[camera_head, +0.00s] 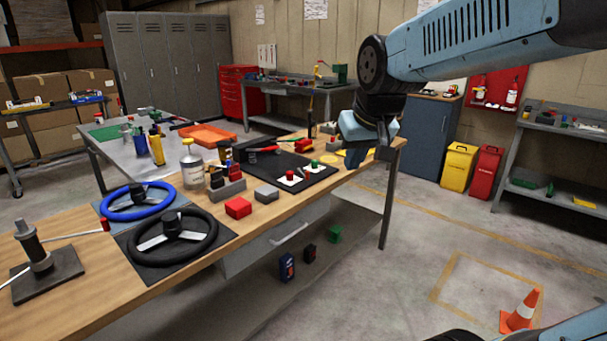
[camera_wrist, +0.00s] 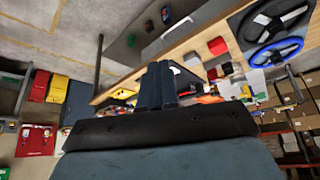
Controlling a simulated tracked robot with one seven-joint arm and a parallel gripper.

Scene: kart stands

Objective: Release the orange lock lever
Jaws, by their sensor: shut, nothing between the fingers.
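My gripper (camera_head: 354,158) is over the right end of the wooden workbench (camera_head: 130,275), its dark fingers pointing down. In the wrist view its fingers (camera_wrist: 158,84) are together with nothing between them. I cannot make out a clearly orange lock lever. A grey post on a dark base plate (camera_head: 48,274) stands at the bench's near left end. A thin lever with a red tip (camera_head: 105,224) sticks out from it to the right, far from my gripper. A small red and orange piece (camera_head: 302,145) lies left of my gripper. My arm and fingers hide part of the bench end.
A blue steering wheel (camera_head: 138,202) and a black steering wheel (camera_head: 168,238) lie on the bench. A red block (camera_head: 238,208), a grey block (camera_head: 266,194) and a dark mat (camera_head: 320,178) lie farther right. An orange cone (camera_head: 520,310) stands on the open floor.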

